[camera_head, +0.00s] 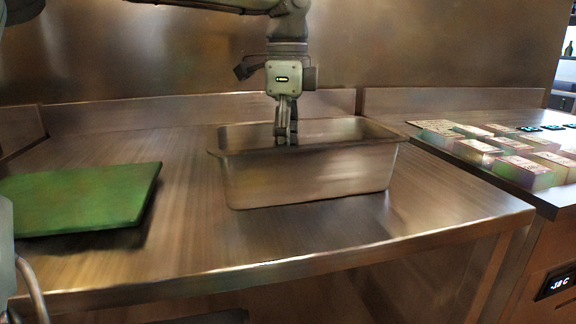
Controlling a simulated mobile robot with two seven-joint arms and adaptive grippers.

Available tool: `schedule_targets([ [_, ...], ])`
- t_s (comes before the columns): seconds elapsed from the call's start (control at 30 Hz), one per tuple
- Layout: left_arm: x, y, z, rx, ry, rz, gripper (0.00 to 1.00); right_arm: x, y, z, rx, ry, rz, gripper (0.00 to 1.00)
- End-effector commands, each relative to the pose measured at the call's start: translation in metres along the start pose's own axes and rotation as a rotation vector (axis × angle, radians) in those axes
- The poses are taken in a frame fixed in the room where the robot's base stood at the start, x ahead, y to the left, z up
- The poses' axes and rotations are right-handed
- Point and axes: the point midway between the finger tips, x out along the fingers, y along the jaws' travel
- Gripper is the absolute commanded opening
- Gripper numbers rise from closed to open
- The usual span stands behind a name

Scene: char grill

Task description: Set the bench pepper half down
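No pepper half can be made out in this view. My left gripper (286,138) points straight down into a deep steel pan (310,177) on the bench, near its back wall. Its fingers look close together, but their tips are partly inside the pan, and I cannot tell whether anything is between them. The front wall of the pan hides its floor and anything lying there. My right gripper is not in view.
A green cutting board (85,198) lies on the steel bench (190,245) at the left. Several small labelled boxes (525,170) stand on the counter at the right. The bench is clear between board and pan and along the front. A steel wall rises behind.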

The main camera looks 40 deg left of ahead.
Motion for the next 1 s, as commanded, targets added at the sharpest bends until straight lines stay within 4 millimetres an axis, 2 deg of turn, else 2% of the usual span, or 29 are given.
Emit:
schedule_targets([
  [0.1,0.019,0.001,0.000,0.002,0.000,0.004,0.35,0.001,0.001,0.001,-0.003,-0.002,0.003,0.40],
  [0.17,0.024,0.000,0.000,0.001,0.000,0.002,0.35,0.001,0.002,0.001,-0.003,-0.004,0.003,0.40],
  [0.6,0.027,0.000,0.000,0.001,0.000,0.000,0.35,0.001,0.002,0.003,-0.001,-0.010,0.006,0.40],
  [0.63,0.026,0.000,0.000,0.001,0.000,0.000,0.67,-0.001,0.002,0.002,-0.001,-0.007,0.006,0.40],
  [0.7,0.026,0.000,0.000,0.001,0.000,0.000,0.76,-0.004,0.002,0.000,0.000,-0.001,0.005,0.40],
  [0.8,0.026,0.000,0.000,0.001,0.000,0.000,0.84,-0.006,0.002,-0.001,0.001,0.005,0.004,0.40],
  [1.0,0.026,0.000,0.000,0.001,0.000,0.000,0.84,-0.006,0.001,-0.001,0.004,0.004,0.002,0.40],
])
